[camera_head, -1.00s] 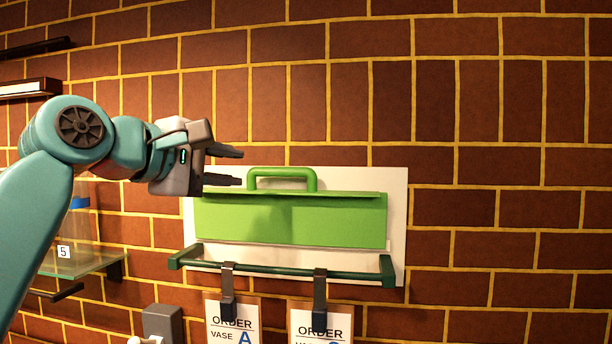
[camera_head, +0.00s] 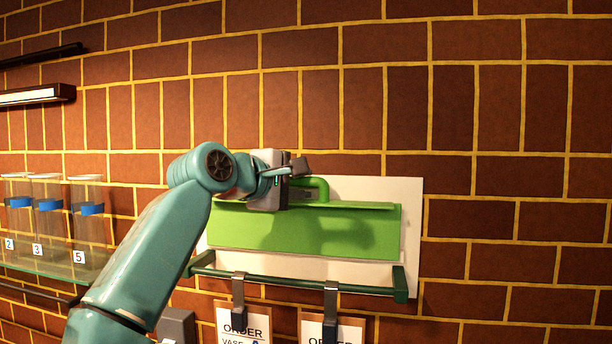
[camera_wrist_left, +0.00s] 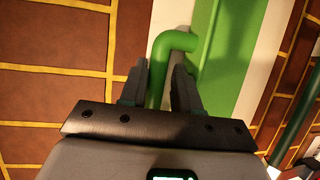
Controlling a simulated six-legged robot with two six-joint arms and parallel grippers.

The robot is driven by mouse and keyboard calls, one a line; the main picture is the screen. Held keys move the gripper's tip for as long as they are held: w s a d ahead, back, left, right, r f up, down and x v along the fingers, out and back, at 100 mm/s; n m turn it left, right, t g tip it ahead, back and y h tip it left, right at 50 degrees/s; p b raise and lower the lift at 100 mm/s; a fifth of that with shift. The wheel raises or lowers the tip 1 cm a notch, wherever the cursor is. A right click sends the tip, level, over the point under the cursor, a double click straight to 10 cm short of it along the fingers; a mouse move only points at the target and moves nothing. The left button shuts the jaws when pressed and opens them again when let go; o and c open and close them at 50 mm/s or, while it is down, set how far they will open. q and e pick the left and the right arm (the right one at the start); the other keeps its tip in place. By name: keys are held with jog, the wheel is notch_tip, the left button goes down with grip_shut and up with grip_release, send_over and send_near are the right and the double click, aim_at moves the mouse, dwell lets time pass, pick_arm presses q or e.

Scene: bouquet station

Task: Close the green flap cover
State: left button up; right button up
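The green flap cover (camera_head: 300,232) is on a white panel on the brick wall, with a narrow lip along its top edge. Its green handle (camera_head: 322,187) stands above that lip. My left gripper (camera_head: 304,181) is at the handle's left part. In the left wrist view, the handle (camera_wrist_left: 157,72) lies between the two open fingers (camera_wrist_left: 160,82), with a small gap on the right finger's side. My arm and gripper hide the handle's left end in the head view. My right gripper is not in view.
A dark green rail (camera_head: 300,284) runs below the flap, with order cards (camera_head: 243,321) hanging from black clips. At the left, several clear vases with blue bands (camera_head: 88,209) stand on a glass shelf. The wall right of the panel is clear.

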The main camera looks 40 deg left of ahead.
pick_arm(q)
jog(key=shift+w, duration=0.65)
jog(key=shift+w+d, duration=0.3)
jog(key=shift+w+a+f, duration=0.15)
jog(key=shift+a, duration=0.2)
jog(key=shift+c, duration=0.3)
jog(key=c, duration=0.5)
jog(key=shift+d, duration=0.15)
grip_shut()
